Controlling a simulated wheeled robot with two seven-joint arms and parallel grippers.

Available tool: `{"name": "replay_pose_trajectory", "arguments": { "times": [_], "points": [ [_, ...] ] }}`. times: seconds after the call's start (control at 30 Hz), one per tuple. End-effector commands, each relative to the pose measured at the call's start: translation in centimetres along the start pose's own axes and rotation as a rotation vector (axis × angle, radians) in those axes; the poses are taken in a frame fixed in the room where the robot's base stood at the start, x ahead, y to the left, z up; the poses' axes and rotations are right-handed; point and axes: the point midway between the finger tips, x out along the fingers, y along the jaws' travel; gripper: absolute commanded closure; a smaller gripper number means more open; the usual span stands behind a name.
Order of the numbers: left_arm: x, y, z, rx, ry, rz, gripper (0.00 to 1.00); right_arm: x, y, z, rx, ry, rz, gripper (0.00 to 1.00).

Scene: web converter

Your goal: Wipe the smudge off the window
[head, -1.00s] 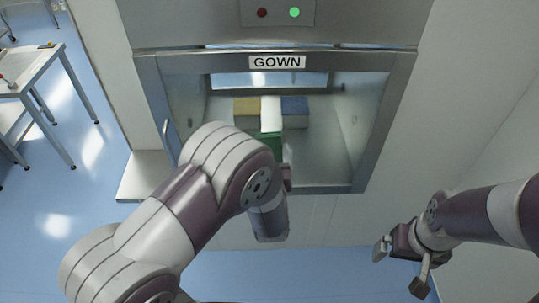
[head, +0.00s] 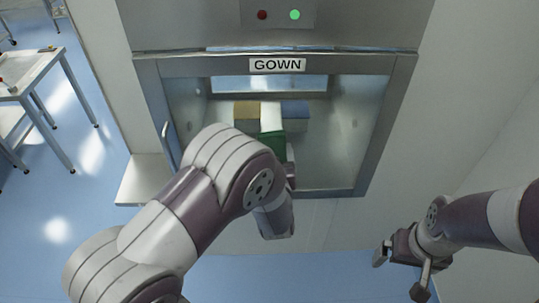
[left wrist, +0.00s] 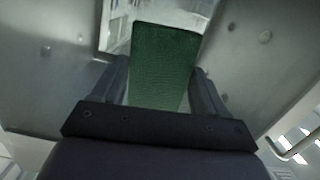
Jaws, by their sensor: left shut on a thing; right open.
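The window (head: 180,100) is in a metal-framed hatch under a GOWN sign in the head view. I cannot make out a smudge on it. My left gripper (left wrist: 158,85) is shut on a green pad (left wrist: 165,60), which stands between its two fingers in the left wrist view. I cannot tell whether the pad touches a surface. My right gripper (head: 400,272) is open and empty at the lower right, away from the hatch.
Yellow (head: 247,111), white (head: 271,115) and blue (head: 295,109) blocks lie inside the hatch, close behind the green pad. A metal frame (head: 362,170) surrounds the opening. A handle (head: 166,131) is at its left.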

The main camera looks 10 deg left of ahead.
Motion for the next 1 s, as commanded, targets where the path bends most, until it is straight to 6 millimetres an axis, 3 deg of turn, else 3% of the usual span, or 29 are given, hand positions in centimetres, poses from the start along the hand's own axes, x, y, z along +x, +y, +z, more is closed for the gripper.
{"name": "replay_pose_trajectory", "arguments": {
  "times": [0.2,0.4,0.8,1.0],
  "points": [
    [-0.1,2.5,0.4,0.000,0.001,0.004,0.60,0.5,0.0,0.1,0.000,0.000,0.000,0.01],
    [0.1,2.9,0.5,-0.001,-0.001,0.000,0.60,0.8,0.0,0.1,0.000,0.000,0.000,0.01],
    [0.4,-0.7,-0.2,0.000,0.002,-0.002,0.60,0.6,0.0,0.1,0.000,0.000,0.000,0.01],
    [0.5,-1.1,-0.2,-0.002,0.002,-0.001,0.60,0.6,0.0,0.1,0.000,0.000,0.000,0.01]
  ]
}}
